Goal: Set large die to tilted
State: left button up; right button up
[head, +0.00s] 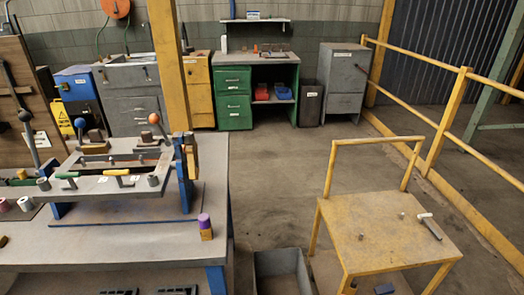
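A grey metal fixture stands on the workbench (130,250) at the left. Its upper grey plate (105,186) is raised above a base plate and carries a green and a yellow handle (116,172). Which part is the large die is not clear from this view; the plate looks roughly level. A lever with an orange ball knob (154,118) rises behind it, and one with a dark blue knob (79,122) beside it. Neither of my grippers can be made out.
A purple-topped wooden block (205,226) stands near the bench's right edge. A yellow cart (385,240) with a hammer (430,226) stands at the right. A grey bin (282,272) sits between them. Open floor (280,185) lies beyond; a yellow railing (445,125) runs along the right.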

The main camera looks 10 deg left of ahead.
aim_at(153, 185)
jog(key=u, duration=1.65)
